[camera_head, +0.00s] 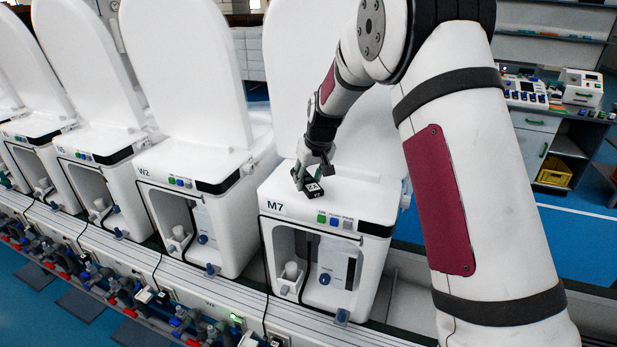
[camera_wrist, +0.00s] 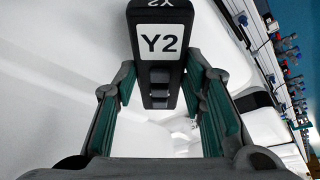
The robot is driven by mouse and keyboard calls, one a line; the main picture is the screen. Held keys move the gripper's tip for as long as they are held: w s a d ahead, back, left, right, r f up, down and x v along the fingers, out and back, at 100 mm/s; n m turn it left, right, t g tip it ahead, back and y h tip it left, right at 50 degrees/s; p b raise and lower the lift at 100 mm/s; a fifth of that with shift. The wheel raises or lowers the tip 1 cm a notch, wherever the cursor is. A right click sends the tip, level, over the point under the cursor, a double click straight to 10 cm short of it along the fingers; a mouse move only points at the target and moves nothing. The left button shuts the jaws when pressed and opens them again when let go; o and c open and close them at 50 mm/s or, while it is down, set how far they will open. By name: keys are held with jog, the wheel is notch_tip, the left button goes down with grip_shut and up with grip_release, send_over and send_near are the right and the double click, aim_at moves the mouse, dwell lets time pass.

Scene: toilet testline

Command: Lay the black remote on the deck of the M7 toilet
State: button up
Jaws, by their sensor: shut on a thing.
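The M7 toilet (camera_head: 275,206) is the white unit in the middle of the head view, with its lid raised behind. Its deck (camera_head: 362,198) is the flat white top behind the buttons. My gripper (camera_head: 311,180) is over the left-middle part of this deck, pointing down. It is shut on the black remote (camera_head: 313,190), which is low at the deck; I cannot tell whether it touches. In the wrist view the remote (camera_wrist: 161,45) shows a white Y2 label and sits between the green-padded fingers (camera_wrist: 160,85).
The W2 toilet (camera_head: 190,160) stands to the left, with more similar units beyond. Small coloured buttons (camera_head: 334,220) line M7's front edge. Pipes and valves (camera_head: 130,295) run along the bench front. A counter with devices (camera_head: 540,105) is at the back right.

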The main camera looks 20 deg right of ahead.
jog(key=shift+f, duration=0.5)
jog(key=o, duration=1.4)
jog(key=shift+r, duration=0.1)
